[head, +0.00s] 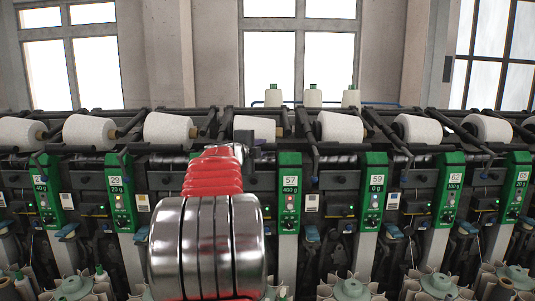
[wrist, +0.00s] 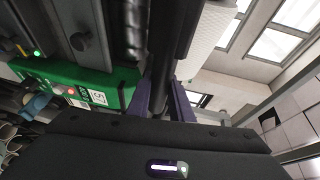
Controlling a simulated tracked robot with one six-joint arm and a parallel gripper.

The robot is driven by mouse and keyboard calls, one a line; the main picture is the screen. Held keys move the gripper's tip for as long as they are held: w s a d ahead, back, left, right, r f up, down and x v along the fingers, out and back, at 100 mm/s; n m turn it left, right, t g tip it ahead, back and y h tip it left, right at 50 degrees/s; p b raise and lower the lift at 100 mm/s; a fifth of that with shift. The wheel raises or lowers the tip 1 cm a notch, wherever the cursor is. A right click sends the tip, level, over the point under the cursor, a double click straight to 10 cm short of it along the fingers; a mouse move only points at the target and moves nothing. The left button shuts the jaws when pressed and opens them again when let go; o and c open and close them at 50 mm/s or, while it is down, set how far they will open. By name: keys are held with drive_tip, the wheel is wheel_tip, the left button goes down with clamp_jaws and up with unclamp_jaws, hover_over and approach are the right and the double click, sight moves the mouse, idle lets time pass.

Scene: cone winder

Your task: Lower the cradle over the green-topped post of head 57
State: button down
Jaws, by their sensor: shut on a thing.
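Head 57's post has a green top with a 57 label (head: 290,190); the green top also shows at the left of the wrist view (wrist: 60,84). My gripper (head: 248,140) is dark purple and lies left of and above that green top, in front of a white cone (head: 254,126). In the wrist view its two fingers (wrist: 166,100) are shut on the dark bar of the cradle (wrist: 170,45), which runs up between them. The cradle is apart from the green top. In the head view my red and metal arm hides much of what lies below the gripper.
Similar heads with green-topped posts stand on both sides, including head 29 (head: 120,190) and head 59 (head: 375,190). White cones sit along the machine, one (head: 340,127) right of head 57. Dark bars cross close around my gripper. White cones stand on top behind.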

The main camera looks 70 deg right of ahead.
drive_tip(key=shift+r, duration=0.2)
drive_tip(key=c, duration=1.6)
unclamp_jaws()
drive_tip(key=a, duration=0.4)
drive_tip(key=w+a+r, duration=0.1)
drive_tip(key=a, duration=0.8)
drive_tip(key=shift+w+a+r, duration=0.15)
drive_tip(key=shift+w+a, duration=0.05)
drive_tip(key=shift+a, duration=0.1)
